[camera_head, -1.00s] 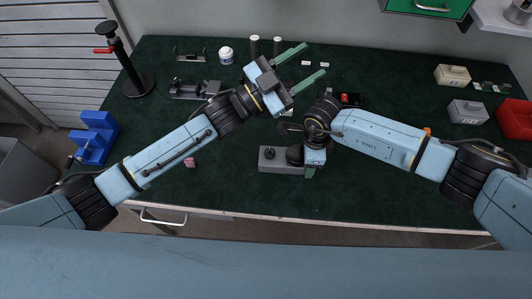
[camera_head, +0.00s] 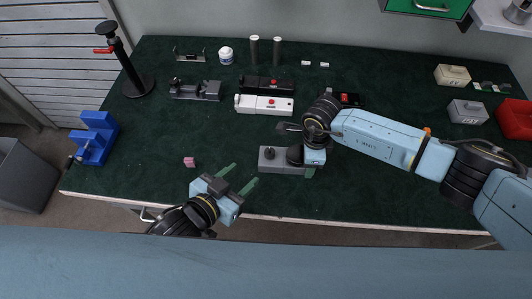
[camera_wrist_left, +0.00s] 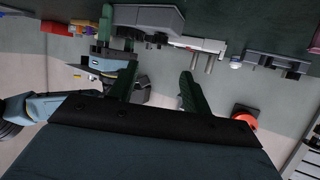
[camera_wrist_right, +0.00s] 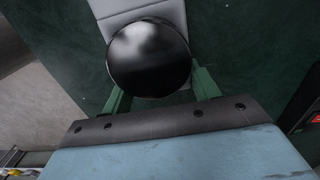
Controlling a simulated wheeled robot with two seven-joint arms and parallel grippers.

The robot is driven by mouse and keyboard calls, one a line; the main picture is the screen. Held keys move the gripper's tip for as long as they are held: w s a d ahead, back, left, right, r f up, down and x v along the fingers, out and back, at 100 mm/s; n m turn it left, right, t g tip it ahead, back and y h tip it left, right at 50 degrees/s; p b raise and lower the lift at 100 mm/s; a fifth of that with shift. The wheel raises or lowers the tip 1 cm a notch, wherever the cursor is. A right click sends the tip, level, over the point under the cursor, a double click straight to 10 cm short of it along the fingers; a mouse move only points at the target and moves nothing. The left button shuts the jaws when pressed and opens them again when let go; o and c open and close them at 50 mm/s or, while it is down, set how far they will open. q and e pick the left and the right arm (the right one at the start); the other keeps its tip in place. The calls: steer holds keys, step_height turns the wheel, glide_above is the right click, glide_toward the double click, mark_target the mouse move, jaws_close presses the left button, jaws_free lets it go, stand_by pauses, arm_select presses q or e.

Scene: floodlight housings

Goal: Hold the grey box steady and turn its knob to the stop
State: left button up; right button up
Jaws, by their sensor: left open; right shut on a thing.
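The grey box (camera_head: 270,167) lies on the green mat near the table's front edge. It carries a small dark knob (camera_head: 269,153) at its left end and a large black rounded part (camera_head: 295,154) beside my right gripper. In the right wrist view the rounded black part (camera_wrist_right: 149,58) hides much of the box and of the grip. My left gripper (camera_head: 243,175) is open and empty, close to the box's front left.
A small pink block (camera_head: 189,162) lies left of the box. A blue stand (camera_head: 95,138) is at left. The mat between is clear.

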mark_target(269, 153)
arm_select(q)
steer(key=x, duration=1.1)
steer(key=shift+w+d+f, duration=0.15)
steer(key=shift+w+d, duration=0.05)
steer(key=shift+w, duration=0.1)
steer(key=c, duration=1)
steer(key=shift+w+a+m+g+h, duration=0.15)
steer(key=shift+m+g+h, duration=0.35)
steer(key=shift+m+h, duration=0.3)
steer(key=o, duration=1)
steer(key=v, duration=1.2)
